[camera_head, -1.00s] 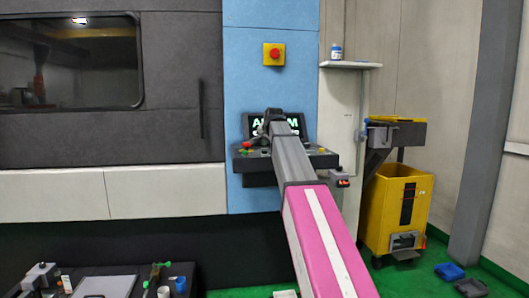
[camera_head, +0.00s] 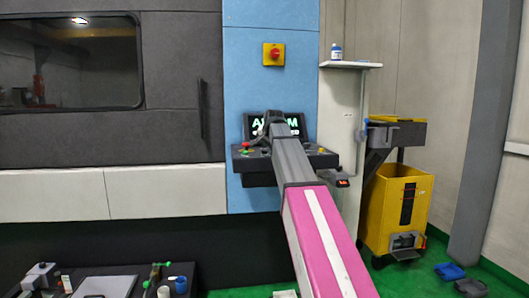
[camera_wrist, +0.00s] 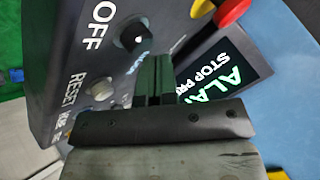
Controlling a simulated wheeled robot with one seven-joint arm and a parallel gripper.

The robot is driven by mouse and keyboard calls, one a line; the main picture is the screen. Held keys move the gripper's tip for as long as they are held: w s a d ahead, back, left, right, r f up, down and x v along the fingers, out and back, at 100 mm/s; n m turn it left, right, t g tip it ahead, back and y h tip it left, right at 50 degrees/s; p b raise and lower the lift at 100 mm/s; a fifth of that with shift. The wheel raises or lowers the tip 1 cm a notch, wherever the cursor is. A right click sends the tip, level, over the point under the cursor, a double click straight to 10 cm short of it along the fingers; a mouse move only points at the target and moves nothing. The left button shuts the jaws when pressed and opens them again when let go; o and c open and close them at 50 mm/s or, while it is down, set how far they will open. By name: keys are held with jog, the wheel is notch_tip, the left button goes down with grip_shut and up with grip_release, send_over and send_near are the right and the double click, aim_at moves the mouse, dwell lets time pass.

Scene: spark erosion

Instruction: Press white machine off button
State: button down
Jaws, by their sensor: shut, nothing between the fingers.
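The dark control panel (camera_head: 318,158) stands against the blue machine wall, with my arm reaching over it. In the wrist view the panel (camera_wrist: 65,100) shows tilted, with white OFF and RESET labels. A dark round knob with a bright spot (camera_wrist: 133,36) is beside OFF. A pale round button (camera_wrist: 101,89) is beside RESET.
A lit screen reading ALARM (camera_wrist: 220,75) is right of my fingers, with a red knob (camera_wrist: 232,10) above it. A red-and-yellow button (camera_head: 273,54) is on the blue wall. A yellow cart (camera_head: 388,210) stands right. A shelf (camera_head: 350,65) holds a small bottle.

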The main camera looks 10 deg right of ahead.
jog(key=shift+f, duration=0.4)
dwell(0.7)
dwell(0.3)
jog(key=shift+r, duration=0.8)
jog(key=shift+r, duration=0.1)
jog(key=shift+r, duration=2.45)
